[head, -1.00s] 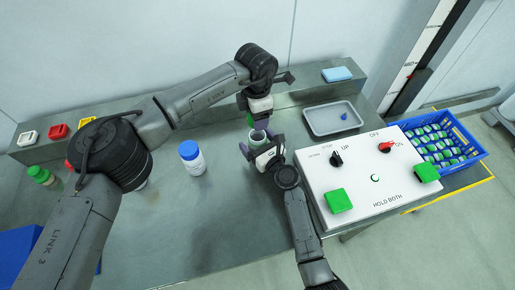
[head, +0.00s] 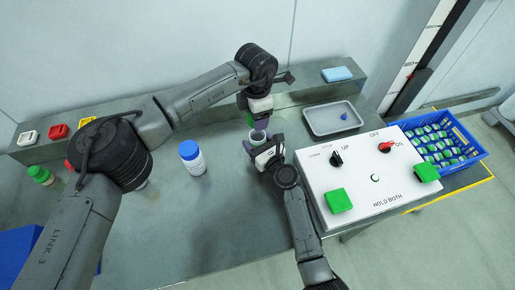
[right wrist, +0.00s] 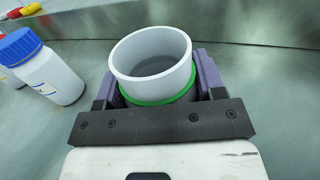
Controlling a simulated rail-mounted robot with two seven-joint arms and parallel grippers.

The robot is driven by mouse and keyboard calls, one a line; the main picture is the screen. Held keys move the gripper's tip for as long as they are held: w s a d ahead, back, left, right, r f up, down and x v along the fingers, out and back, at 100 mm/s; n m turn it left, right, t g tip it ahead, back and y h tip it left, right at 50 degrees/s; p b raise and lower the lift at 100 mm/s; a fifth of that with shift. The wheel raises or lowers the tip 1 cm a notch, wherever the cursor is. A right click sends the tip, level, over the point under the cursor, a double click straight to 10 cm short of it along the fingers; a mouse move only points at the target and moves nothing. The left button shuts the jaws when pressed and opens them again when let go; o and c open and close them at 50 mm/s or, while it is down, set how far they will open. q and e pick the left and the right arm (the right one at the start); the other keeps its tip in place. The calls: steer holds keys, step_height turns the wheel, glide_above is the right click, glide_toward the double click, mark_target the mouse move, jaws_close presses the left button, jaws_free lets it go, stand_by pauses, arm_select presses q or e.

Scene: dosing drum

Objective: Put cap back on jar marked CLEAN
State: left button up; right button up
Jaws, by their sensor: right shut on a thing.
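An open white jar (right wrist: 152,65) with a green band fills the middle of the right wrist view, its mouth uncovered. My right gripper (right wrist: 155,88) is shut around it with purple fingers on both sides. In the head view the jar (head: 256,138) is low over the counter. My left gripper (head: 258,118) hangs just above and behind it in the head view. A bit of green shows by its fingers; I cannot tell whether it is a held cap. No CLEAN marking is readable.
A white bottle with a blue cap (head: 191,158) stands left of the jar. A grey tray (head: 318,128) with a small blue item (head: 344,116) and a white control box (head: 400,195) are at the right. A green-capped bottle (head: 40,175) stands far left. The front counter is clear.

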steer(key=shift+c, duration=1.2)
arm_select(q)
steer(key=shift+f, duration=2.55)
steer(key=shift+f, duration=0.85)
steer(key=shift+f, duration=0.6)
